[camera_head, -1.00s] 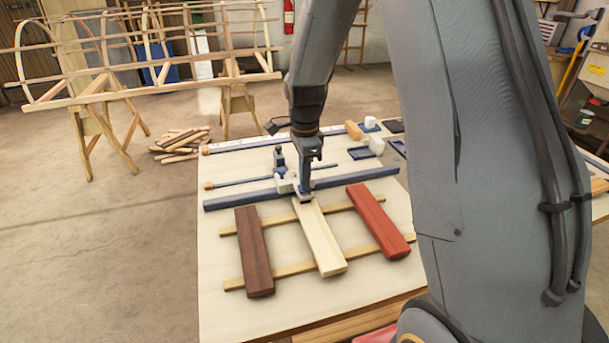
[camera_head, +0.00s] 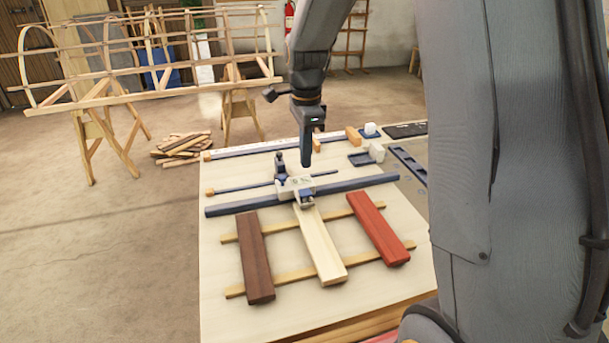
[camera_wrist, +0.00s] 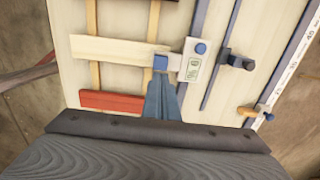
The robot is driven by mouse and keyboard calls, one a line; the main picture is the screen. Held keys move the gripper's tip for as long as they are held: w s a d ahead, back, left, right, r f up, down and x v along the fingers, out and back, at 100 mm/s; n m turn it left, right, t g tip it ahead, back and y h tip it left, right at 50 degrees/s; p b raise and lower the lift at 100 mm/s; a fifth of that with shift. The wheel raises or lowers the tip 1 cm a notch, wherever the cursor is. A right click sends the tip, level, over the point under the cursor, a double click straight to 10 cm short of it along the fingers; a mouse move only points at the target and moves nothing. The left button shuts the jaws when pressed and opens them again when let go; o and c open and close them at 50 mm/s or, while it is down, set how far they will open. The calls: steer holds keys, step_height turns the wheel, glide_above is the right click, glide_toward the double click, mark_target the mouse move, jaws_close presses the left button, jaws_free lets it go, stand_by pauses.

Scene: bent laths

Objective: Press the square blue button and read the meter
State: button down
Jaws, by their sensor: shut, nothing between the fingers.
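The meter is a small white housing (camera_head: 294,186) on the blue rail, at the far end of the pale lath (camera_head: 320,245). In the wrist view the white housing (camera_wrist: 184,68) has a small face with green marks, too small to read. A square blue button (camera_wrist: 160,62) shows at its lath-side edge, and a round blue knob (camera_wrist: 201,48) on its other part. My gripper (camera_head: 306,164) is shut and empty, above and behind the meter. In the wrist view its tips (camera_wrist: 161,78) appear just below the square button; the height gap cannot be told there.
A dark brown lath (camera_head: 255,258) and a red lath (camera_head: 378,228) lie either side of the pale one, across two thin strips. The blue rail (camera_head: 350,186) crosses behind them. A white ruler (camera_head: 255,148) and small blocks are farther back. The table's front corner is clear.

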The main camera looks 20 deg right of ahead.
steer(key=shift+r+b, duration=0.45)
steer(key=shift+r, duration=1.6)
steer(key=s+f+n+b, duration=0.1)
steer(key=s+f+n, duration=0.4)
steer(key=s+n, duration=0.4)
steer(key=s+f+n+t+b, duration=0.1)
steer(key=s+f+n, duration=0.4)
steer(key=s+n, duration=0.4)
steer(key=shift+s+f, duration=0.3)
steer(key=shift+s, duration=0.35)
steer(key=shift+a, duration=0.1)
